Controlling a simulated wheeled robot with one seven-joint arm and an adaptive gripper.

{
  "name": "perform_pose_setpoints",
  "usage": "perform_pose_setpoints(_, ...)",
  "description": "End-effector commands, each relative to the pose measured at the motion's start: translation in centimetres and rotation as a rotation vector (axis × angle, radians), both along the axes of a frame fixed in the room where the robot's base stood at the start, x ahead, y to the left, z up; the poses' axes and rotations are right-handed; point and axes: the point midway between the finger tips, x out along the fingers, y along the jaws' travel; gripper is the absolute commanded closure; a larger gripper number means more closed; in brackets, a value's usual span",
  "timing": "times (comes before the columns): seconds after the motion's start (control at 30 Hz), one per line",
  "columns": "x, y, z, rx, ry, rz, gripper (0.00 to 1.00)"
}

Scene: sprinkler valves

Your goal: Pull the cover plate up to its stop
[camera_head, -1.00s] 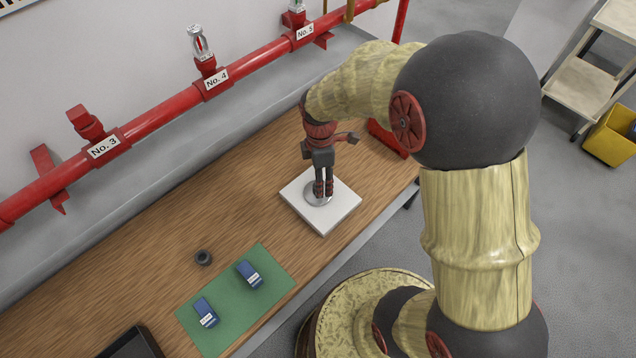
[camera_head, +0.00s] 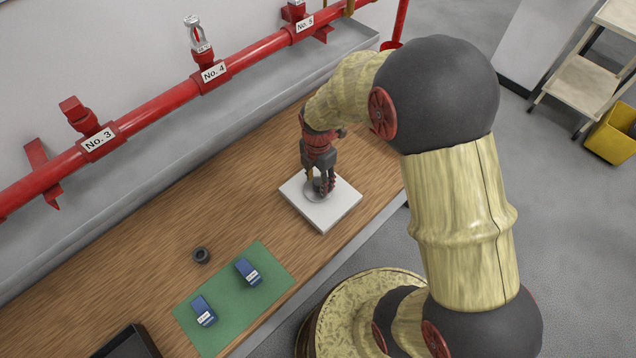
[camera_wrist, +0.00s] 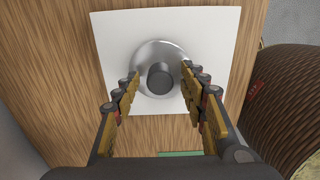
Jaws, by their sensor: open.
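The cover plate is a round silvery disc (camera_wrist: 147,53) with a dark knob or stem (camera_wrist: 160,77) rising from its middle. It sits on a square white plate (camera_wrist: 117,30) on the wooden bench; the white plate also shows in the head view (camera_head: 338,212). My gripper (camera_wrist: 160,78) is open and points down at the disc, one finger on each side of the dark knob with gaps between. In the head view my gripper (camera_head: 319,190) hides much of the disc. Whether the fingertips touch the disc I cannot tell.
A red pipe (camera_head: 150,110) with numbered fittings runs behind the wooden bench (camera_head: 150,240). A green mat (camera_head: 222,310) holds two blue blocks (camera_head: 247,271), with a dark ring (camera_head: 201,255) beside it. A black tray (camera_head: 130,345) stands at the lower left.

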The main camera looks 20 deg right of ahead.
Motion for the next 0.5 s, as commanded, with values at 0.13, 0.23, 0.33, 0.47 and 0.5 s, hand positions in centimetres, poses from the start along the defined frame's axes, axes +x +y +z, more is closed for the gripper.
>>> perform_pose_setpoints(0.13, 0.02, 0.0, -0.69, 0.0, -0.001, 0.0, 0.57)
perform_pose_setpoints(0.23, 0.03, 0.0, -0.72, 0.0, -0.001, 0.0, 0.57)
perform_pose_setpoints(0.33, 0.03, 0.0, -0.69, 0.0, -0.001, -0.001, 0.57)
perform_pose_setpoints(0.47, 0.02, 0.0, -0.69, 0.0, -0.001, -0.001, 0.62)
perform_pose_setpoints(0.5, 0.03, 0.0, -0.68, 0.0, -0.001, -0.001, 0.65)
